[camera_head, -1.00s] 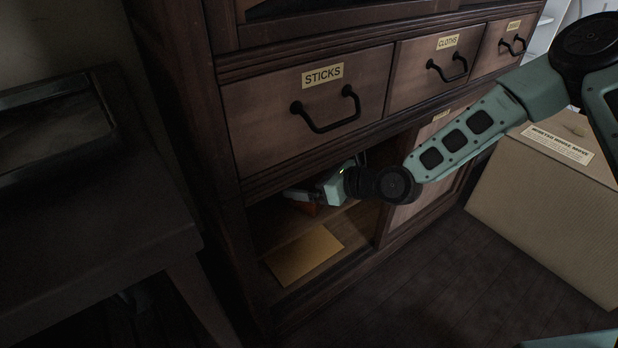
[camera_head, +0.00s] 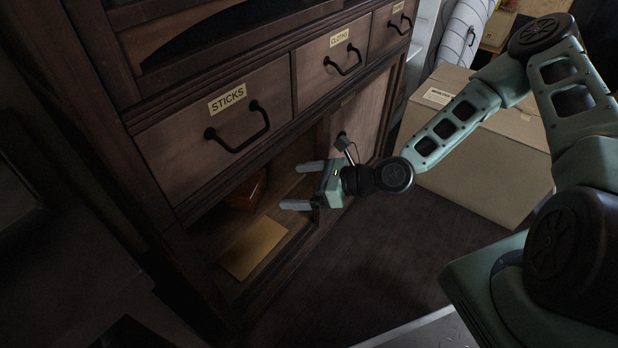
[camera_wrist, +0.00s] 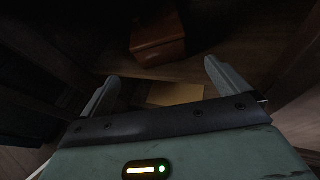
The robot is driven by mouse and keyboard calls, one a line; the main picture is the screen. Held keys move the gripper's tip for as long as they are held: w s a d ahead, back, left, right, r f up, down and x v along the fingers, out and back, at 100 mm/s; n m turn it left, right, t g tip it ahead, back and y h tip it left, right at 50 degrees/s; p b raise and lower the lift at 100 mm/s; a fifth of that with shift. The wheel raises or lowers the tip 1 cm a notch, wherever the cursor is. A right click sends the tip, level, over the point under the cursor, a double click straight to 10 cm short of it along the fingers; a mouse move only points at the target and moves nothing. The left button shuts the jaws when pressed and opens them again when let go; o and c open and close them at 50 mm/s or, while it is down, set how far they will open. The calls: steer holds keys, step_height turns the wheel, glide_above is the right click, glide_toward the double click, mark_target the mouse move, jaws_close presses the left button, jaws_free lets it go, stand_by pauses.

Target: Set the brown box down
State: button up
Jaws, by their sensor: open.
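The brown box (camera_head: 246,190) sits inside the open lower compartment of the dark wooden cabinet, toward its back, partly in shadow. In the wrist view the brown box (camera_wrist: 158,38) rests on the compartment floor beyond my fingertips, apart from them. My gripper (camera_head: 298,185) is open and empty at the front of the compartment, to the right of the box. In the wrist view my gripper (camera_wrist: 160,72) has its two fingers spread wide with nothing between them.
A tan sheet (camera_head: 253,248) lies on the compartment floor in front of the box. Drawers, one marked STICKS (camera_head: 218,125), are shut above. A large cardboard box (camera_head: 480,165) stands on the floor at the right. The dark floor (camera_head: 380,255) before the cabinet is clear.

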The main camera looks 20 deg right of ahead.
steer(key=s+d+r+n+g+h, duration=0.2)
steer(key=s+n+g+h, duration=0.6)
steer(key=n, duration=0.8)
steer(key=s+a+r+n+h, duration=0.2)
steer(key=s+r+n+h, duration=0.1)
steer(key=s+r+n, duration=1.2)
step_height(320, 180, up, 3)
steer(key=shift+f+n+t, duration=0.1)
steer(key=shift+n+t, duration=0.2)
steer(key=shift+n, duration=0.7)
step_height(320, 180, up, 44)
steer(key=p, duration=4.4)
steer(key=shift+p, duration=0.3)
